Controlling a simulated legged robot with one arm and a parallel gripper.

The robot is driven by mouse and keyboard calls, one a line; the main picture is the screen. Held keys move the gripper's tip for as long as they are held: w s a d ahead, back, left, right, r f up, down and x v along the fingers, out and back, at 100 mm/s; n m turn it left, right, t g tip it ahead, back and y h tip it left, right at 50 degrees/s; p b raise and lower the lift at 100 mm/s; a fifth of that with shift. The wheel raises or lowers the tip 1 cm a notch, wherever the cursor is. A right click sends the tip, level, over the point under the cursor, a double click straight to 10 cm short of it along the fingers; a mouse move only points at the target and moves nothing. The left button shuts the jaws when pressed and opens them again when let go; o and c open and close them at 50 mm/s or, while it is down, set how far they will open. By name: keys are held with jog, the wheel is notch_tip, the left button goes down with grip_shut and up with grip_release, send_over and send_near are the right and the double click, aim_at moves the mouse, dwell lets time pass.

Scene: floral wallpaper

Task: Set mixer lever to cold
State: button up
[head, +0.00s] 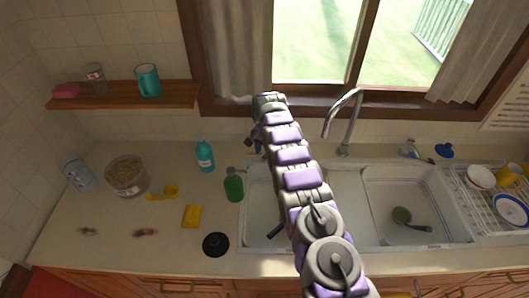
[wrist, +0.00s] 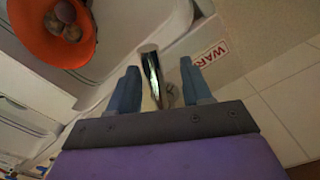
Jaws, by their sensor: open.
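In the wrist view my gripper (wrist: 161,72) has its two blue-grey fingers apart. A shiny metal piece (wrist: 152,72), which looks like the mixer lever, stands between the fingers, nearer the left one. I cannot tell whether they touch, or which way it is set. A label reading "WAR" (wrist: 211,54) lies just beyond the right finger. In the head view the curved metal faucet (head: 347,118) rises behind the sink, right of my arm. My arm reaches over the left basin, and my gripper (head: 256,146) is mostly hidden behind it. The lever cannot be made out there.
An orange bowl (wrist: 52,35) with round items sits at the upper left of the wrist view. A green bottle (head: 234,186) and a teal bottle (head: 205,156) stand left of the sink. A dish rack (head: 490,205) is at the right. The right basin (head: 385,225) holds a ladle.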

jog(key=shift+d+f, duration=0.1)
jog(key=shift+f, duration=0.15)
jog(key=shift+d, duration=0.55)
jog(key=c, duration=0.3)
jog(key=shift+a, duration=0.4)
jog(key=c, duration=0.5)
jog(key=shift+c, duration=0.5)
jog(key=shift+d, duration=0.1)
grip_shut()
